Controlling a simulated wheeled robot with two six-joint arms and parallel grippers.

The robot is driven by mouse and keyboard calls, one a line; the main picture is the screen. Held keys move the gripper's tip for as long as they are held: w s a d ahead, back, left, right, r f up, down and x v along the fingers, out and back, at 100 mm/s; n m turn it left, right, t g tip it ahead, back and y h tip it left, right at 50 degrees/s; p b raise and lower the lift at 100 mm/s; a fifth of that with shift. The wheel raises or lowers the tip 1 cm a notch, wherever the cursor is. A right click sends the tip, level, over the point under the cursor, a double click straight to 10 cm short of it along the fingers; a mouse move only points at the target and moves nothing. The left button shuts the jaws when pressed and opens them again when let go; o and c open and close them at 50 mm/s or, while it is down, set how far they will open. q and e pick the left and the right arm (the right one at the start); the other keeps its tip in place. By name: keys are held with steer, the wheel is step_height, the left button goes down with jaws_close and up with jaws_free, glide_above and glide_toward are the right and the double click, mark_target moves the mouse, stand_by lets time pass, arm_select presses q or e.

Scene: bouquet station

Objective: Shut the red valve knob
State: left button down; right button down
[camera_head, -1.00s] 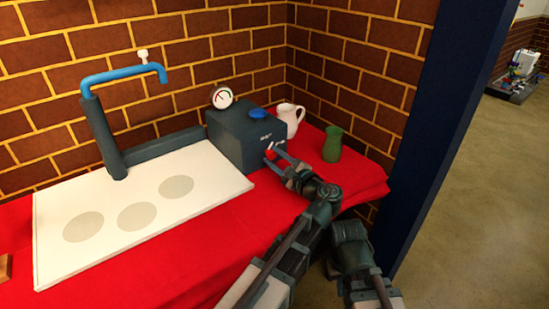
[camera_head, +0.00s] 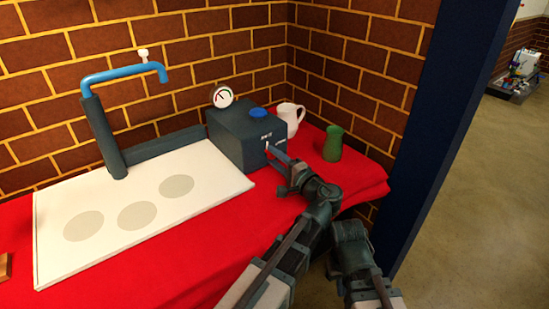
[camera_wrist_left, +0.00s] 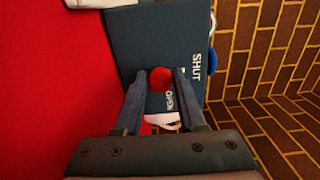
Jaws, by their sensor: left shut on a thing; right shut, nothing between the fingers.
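The red valve knob (camera_wrist_left: 160,78) sits on the front of a dark box (camera_head: 240,140), between white SHUT and OPEN labels in the left wrist view. The knob lies between the fingers of my left gripper (camera_wrist_left: 158,86), which is shut on it. In the head view the left gripper (camera_head: 277,157) reaches the box front from the right and hides the knob. The OPEN label (camera_wrist_left: 169,101) is beside the knob, and the SHUT label (camera_wrist_left: 196,67) is further right. I cannot tell the knob's turn angle. My right gripper's fingers do not show.
A gauge (camera_head: 222,97) and blue cap (camera_head: 258,113) top the box. A white jug (camera_head: 290,118) and green vase (camera_head: 333,144) stand right. A blue pipe (camera_head: 122,74) rises behind a white board (camera_head: 130,235). The red cloth (camera_head: 215,235) in front is mostly clear.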

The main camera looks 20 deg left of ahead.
stand_by(0.4)
arm_select(q)
steer(key=c, duration=0.5)
jaws_free()
steer(key=shift+s, duration=0.1)
arm_select(e)
steer(key=shift+d, duration=0.1)
